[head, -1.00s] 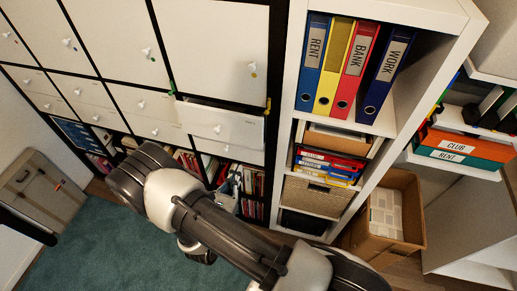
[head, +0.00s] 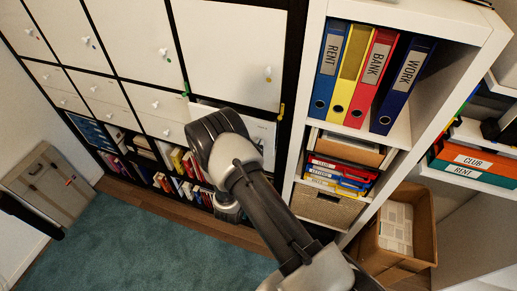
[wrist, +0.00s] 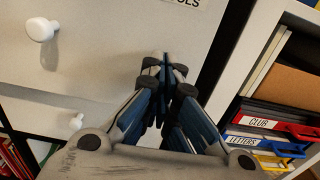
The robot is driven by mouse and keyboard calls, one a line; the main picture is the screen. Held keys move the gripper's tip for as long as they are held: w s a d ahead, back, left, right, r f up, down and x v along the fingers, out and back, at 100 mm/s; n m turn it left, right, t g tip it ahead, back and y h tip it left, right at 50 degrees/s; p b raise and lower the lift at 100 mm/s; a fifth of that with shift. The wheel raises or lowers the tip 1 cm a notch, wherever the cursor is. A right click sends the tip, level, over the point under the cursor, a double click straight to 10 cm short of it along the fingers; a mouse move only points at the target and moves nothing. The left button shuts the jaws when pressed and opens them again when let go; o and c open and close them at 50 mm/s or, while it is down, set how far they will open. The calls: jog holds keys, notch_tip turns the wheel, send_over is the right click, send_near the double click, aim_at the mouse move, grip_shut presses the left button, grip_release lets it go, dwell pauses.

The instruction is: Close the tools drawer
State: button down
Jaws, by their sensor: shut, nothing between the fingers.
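The tools drawer (head: 262,137) is a white front below the big upper right door. In the head view my arm covers much of it. Its front appears to stand out from the cabinet; how far, I cannot tell. In the wrist view the drawer front (wrist: 110,60) fills the upper left, with a white round knob (wrist: 42,29) and a label (wrist: 186,2) cut off at the top, ending in "OLS". My gripper (wrist: 163,62) is shut and empty, with its fingertips in front of the drawer's right part. Whether they touch it, I cannot tell. In the head view the fingertips are hidden.
A white shelf (head: 313,70) with ring binders (head: 376,72) stands right of the cabinet. Document trays (head: 340,172) and a basket (head: 325,205) sit below them. A cardboard box (head: 400,235) is on the floor at right. Green carpet (head: 150,240) is clear at left.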

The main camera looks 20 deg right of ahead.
aim_at(263, 138)
jog(key=shift+w+d, duration=0.1)
jog(key=shift+w, duration=0.05)
jog(key=b+x, duration=0.1)
jog(key=x, duration=0.3)
jog(key=shift+w+d+b, duration=0.2)
jog(key=shift+w+b, duration=0.05)
jog(key=shift+b, duration=0.15)
jog(key=shift+a+r, duration=0.1)
